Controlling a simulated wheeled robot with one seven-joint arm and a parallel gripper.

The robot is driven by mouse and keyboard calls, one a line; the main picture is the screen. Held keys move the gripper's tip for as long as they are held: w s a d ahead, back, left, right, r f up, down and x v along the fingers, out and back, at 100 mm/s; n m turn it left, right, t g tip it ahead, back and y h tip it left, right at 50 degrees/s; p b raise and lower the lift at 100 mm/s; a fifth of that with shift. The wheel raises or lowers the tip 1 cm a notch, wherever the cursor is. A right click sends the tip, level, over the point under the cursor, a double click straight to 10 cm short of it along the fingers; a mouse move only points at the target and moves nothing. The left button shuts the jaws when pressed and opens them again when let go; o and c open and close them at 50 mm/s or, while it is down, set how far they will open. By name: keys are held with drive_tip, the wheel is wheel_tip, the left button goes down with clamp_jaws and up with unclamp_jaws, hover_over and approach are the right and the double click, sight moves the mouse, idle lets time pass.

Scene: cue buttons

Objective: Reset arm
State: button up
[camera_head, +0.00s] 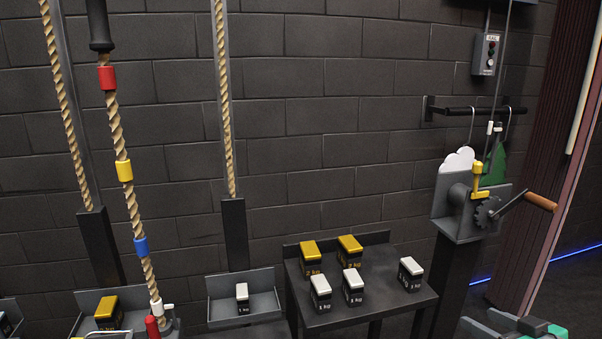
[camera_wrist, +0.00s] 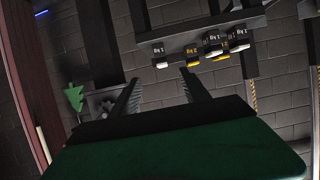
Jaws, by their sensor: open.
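My gripper (camera_wrist: 160,88) shows in the wrist view, with two dark ridged fingers spread wide apart and nothing between them. It is open, and its fingers point toward the wall and the weights, apart from everything. The wrist picture is upside down. In the head view, a grey and teal part at the bottom right edge looks like part of my arm, mostly cut off.
A dark table (camera_head: 370,312) holds several weights. A grey tray (camera_head: 262,309) holds one small weight (camera_head: 242,298). A crank winch (camera_head: 470,212) stands right, below a control box (camera_head: 486,54). Ropes hang at left. A green tree cutout (camera_head: 494,165) hangs from a rail.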

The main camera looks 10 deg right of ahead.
drive_tip(key=w+a+g+y+p, duration=0.1)
drive_tip(key=w+a+g+p, duration=0.25)
drive_tip(key=a, duration=0.55)
drive_tip(key=w+a+g+y+p, duration=0.1)
drive_tip(key=w+a+g+p, duration=0.3)
drive_tip(key=a, duration=0.5)
drive_tip(key=s+a+r+g+h+p, duration=0.2)
drive_tip(key=s+a+p, duration=0.4)
drive_tip(key=a, duration=0.7)
wheel_tip(320, 180, up, 2)
drive_tip(key=shift+s+a+r+g, duration=0.1)
drive_tip(key=shift+s+a+g, duration=0.3)
drive_tip(key=shift+s+g, duration=0.1)
drive_tip(key=shift+c, duration=0.3)
